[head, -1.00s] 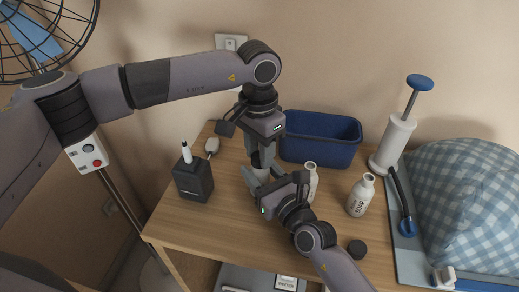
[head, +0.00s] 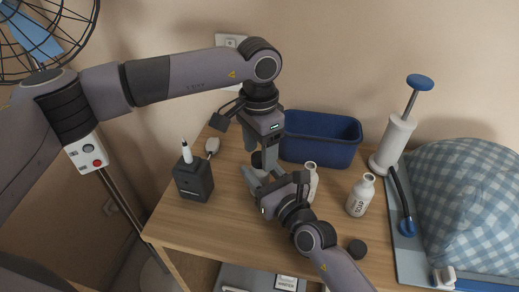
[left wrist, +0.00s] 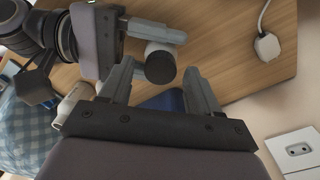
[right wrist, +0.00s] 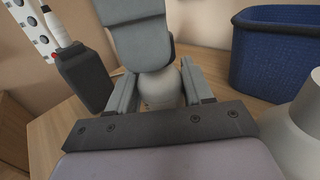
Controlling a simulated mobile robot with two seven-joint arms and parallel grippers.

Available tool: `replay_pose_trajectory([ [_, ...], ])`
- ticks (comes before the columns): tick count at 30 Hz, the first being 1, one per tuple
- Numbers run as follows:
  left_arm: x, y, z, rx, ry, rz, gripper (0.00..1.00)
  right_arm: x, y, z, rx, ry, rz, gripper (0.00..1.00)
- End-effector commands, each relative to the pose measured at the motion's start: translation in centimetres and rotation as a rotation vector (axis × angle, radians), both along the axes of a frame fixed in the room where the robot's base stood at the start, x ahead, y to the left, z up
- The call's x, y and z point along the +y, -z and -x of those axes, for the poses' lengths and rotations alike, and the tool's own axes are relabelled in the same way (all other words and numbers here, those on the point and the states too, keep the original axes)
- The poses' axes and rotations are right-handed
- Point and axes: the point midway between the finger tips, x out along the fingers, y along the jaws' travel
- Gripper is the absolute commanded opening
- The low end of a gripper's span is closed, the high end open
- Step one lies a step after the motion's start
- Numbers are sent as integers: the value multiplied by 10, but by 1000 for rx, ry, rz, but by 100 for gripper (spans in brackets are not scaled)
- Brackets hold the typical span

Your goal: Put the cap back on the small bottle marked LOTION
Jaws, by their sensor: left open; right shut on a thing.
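A small white bottle (right wrist: 160,92) is between the fingers of my right gripper (right wrist: 158,82), which is shut on it. Its label is not readable. A dark cap (left wrist: 160,68) sits at the top of this bottle in the left wrist view; whether it is fully seated I cannot tell. My left gripper (left wrist: 157,78) is open, with its fingers on either side of the cap and apart from it. In the head view the cap (head: 257,159) shows just below the left gripper's palm. The right gripper partly hides the bottle there.
An uncapped white bottle (head: 312,178) and another marked SOAP (head: 361,195) stand to the right. A loose dark cap (head: 357,248) lies near the front edge. A blue bin (head: 320,150) stands behind, a dark box (head: 193,180) left, and a pump (head: 394,142) right.

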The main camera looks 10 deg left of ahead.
Motion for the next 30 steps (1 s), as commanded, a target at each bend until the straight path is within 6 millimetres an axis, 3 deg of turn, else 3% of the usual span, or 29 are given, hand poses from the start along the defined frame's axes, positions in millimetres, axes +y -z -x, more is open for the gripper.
replay_pose_trajectory([
  [9, 0, -39, 0, -2, 0, 1, 62, 0, 1, 0, 1, 0, 2, 0],
  [20, 0, -40, 0, -1, -13, 1, 59, 0, 1, 0, 1, 0, 2, 0],
  [25, 0, -41, 0, 1, -135, -2, 59, 0, 1, 0, 0, 0, 1, 0],
  [30, 0, -43, 0, 3, -390, -7, 59, 0, 1, 0, 0, 0, 1, 0],
])
